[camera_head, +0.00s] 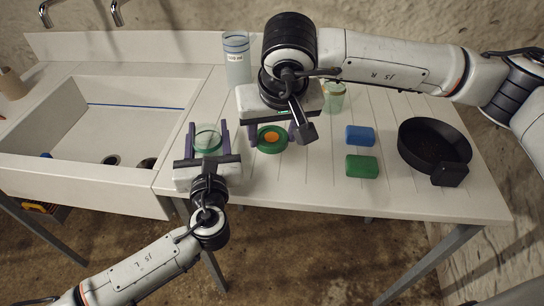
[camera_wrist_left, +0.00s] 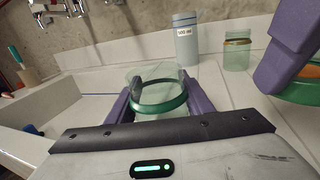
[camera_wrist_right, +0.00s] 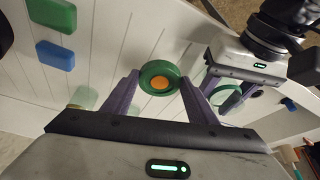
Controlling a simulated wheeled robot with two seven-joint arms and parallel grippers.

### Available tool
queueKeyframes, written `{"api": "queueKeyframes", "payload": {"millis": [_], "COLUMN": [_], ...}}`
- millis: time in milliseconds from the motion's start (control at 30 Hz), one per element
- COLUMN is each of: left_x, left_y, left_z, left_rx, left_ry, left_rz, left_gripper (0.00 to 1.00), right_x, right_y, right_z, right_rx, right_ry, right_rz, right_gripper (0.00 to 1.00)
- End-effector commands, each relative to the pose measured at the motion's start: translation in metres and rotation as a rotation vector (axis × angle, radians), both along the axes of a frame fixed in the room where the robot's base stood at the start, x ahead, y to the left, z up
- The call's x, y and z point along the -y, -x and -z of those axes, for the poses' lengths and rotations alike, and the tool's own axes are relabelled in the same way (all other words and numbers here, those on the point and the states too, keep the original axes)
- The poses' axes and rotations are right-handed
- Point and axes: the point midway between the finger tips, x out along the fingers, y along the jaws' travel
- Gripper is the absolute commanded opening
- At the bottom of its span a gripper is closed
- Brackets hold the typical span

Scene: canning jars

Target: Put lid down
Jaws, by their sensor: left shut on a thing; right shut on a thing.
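A round green lid (camera_head: 271,138) with an orange centre is between the fingertips of my right gripper (camera_wrist_right: 158,82), which is shut on it. The lid faces up over the counter; I cannot tell whether it touches the surface. A clear glass jar (camera_head: 207,140) with a green ring at its rim stands left of the lid. My left gripper (camera_wrist_left: 155,95) is shut on this jar, with one purple finger on each side. The jar's green ring (camera_wrist_left: 160,108) shows in the left wrist view. The lid is partly hidden at that view's right edge, behind a purple finger.
A measuring bottle (camera_head: 237,60) and a second jar (camera_head: 334,98) stand behind. A blue block (camera_head: 360,135), a green block (camera_head: 361,166) and a black pan (camera_head: 435,143) are to the right. The sink (camera_head: 120,90) is left. The counter (camera_head: 310,185) in front of the lid is clear.

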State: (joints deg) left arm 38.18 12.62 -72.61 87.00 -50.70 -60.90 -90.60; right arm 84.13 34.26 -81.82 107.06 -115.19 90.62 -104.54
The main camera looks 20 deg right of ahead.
Motion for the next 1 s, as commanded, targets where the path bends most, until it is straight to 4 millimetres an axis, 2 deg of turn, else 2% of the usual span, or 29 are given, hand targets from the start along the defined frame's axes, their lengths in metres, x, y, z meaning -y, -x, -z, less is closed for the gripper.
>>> {"api": "queueKeyframes", "payload": {"millis": [100,267,500,900,933,1000], "left_x": [0.000,0.000,0.001,0.001,0.001,0.001], "left_y": [0.001,0.001,0.001,0.001,0.001,0.001], "left_z": [0.002,0.002,0.002,0.002,0.002,0.002], "left_rx": [-0.003,-0.004,-0.004,-0.004,-0.004,-0.004], "left_ry": [-0.001,-0.001,-0.001,0.000,0.000,0.000], "left_rz": [0.001,0.001,0.002,0.002,0.002,0.002], "left_gripper": [0.20,0.20,0.20,0.20,0.20,0.20], "right_x": [0.000,0.000,0.000,0.000,-0.001,-0.001], "right_y": [0.000,0.000,0.000,0.000,-0.001,-0.001], "right_z": [0.020,0.031,0.062,0.068,0.068,0.068], "right_rx": [-0.002,0.000,-0.003,0.000,0.000,0.000], "right_ry": [0.000,-0.001,0.000,0.000,-0.001,0.000], "right_rz": [0.001,0.002,0.001,0.001,0.001,0.001], "right_gripper": [0.26,0.26,0.26,0.26,0.57,0.69]}}
